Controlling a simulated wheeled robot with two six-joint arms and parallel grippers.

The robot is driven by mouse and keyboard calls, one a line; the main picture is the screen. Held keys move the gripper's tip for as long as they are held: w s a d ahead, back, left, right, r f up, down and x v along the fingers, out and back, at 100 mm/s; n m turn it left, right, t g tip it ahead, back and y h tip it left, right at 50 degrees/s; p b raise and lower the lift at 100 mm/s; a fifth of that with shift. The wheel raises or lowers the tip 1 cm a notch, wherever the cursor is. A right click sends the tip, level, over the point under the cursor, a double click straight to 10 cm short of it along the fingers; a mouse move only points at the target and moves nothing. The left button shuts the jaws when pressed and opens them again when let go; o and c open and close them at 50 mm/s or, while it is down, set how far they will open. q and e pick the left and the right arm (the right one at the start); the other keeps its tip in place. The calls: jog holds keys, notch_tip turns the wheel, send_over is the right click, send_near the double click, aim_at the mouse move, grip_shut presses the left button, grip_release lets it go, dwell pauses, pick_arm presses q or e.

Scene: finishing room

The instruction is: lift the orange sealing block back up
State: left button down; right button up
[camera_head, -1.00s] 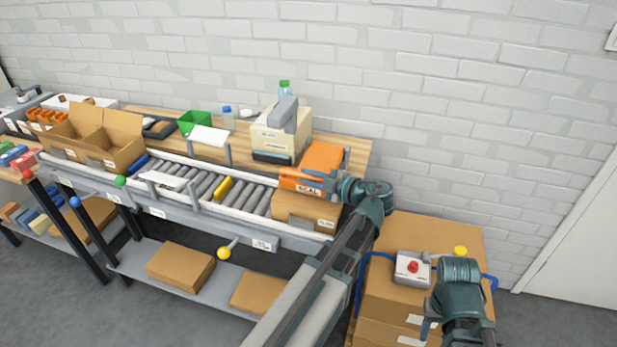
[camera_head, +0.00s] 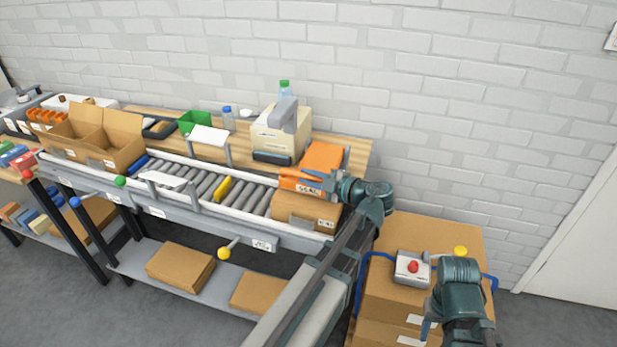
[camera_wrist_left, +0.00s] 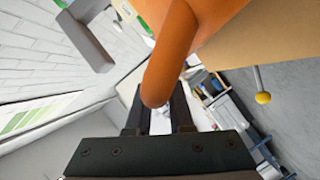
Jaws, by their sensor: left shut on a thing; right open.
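The orange sealing block (camera_head: 322,158), with a white label on its front, is over the brown carton (camera_head: 305,208) at the right end of the roller conveyor. My left gripper (camera_head: 328,182) is at the block's near right side, shut on its rounded orange handle. In the left wrist view the handle (camera_wrist_left: 172,55) runs down between the fingers (camera_wrist_left: 160,112). I cannot tell whether the block's underside touches the carton. My right gripper (camera_head: 458,278) is open and empty at the lower right, near a grey box with a red button (camera_head: 412,266); its fingertips are hard to make out.
The roller conveyor (camera_head: 190,185) runs left from the carton. A cream machine (camera_head: 275,140) stands behind the block. An open carton (camera_head: 95,135) is at the left. Stacked cartons (camera_head: 430,235) with a yellow knob (camera_head: 460,251) stand at the right. A yellow-knobbed lever (camera_head: 224,253) sticks out in front.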

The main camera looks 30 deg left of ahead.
pick_arm(q)
jog(key=shift+m+g+h, duration=0.4)
jog(key=shift+m+g, duration=0.2)
jog(key=shift+m, duration=0.2)
jog(key=r+p, duration=0.2)
jog(key=w+r+p, duration=0.1)
jog(key=r+p, duration=0.1)
jog(key=p, duration=0.1)
jog(key=w+r+p, duration=0.1)
jog(key=r+p, duration=0.1)
jog(key=p, duration=0.1)
jog(key=shift+w+r, duration=0.1)
jog(key=w+a+r+m+g+h+p, duration=0.1)
jog(key=w+a+r+m+p, duration=0.1)
jog(key=w+r+p, duration=0.9)
jog(key=shift+w+a+g+p, duration=0.45)
jog(key=shift+w+p, duration=0.35)
jog(key=shift+w, duration=0.65)
jog(key=c, duration=0.8)
grip_release()
jog(key=shift+d, duration=0.1)
